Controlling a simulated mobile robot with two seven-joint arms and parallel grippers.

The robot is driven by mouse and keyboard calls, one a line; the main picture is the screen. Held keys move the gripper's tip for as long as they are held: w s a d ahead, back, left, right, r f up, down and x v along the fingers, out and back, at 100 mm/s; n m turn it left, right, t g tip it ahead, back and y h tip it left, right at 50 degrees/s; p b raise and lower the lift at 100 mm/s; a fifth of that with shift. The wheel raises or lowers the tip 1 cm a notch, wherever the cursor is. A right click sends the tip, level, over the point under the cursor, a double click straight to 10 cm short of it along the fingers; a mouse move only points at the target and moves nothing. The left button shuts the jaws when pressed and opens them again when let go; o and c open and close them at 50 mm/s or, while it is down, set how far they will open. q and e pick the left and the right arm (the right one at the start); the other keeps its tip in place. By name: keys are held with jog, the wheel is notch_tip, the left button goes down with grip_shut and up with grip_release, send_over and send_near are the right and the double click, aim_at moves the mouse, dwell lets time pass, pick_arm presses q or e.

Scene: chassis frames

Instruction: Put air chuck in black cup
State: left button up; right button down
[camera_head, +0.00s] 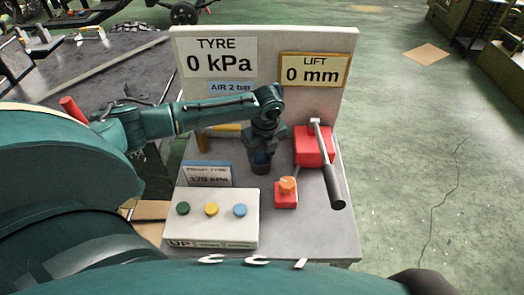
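My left gripper (263,148) points down over the middle of the grey bench. A dark, short, round thing that looks like the black cup (261,166) stands right beneath its fingers. The fingers are dark and small, so I cannot tell whether they are open or shut. I cannot make out the air chuck; it may be hidden by the gripper or inside the cup. My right gripper is not in view.
On the bench, a white box (215,231) carries green, yellow and blue buttons. A red block with a lever (333,187) and a small red-orange knob unit (286,193) stand to the right. A back panel shows TYRE 0 kPa (217,58) and LIFT 0 mm (315,70).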

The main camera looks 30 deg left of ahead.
pick_arm(q)
notch_tip(320, 180, up, 12)
jog(key=d, duration=0.1)
jog(key=shift+s+d, duration=0.2)
jog(key=shift+s, duration=0.15)
jog(key=shift+s+f, duration=0.1)
dwell(0.6)
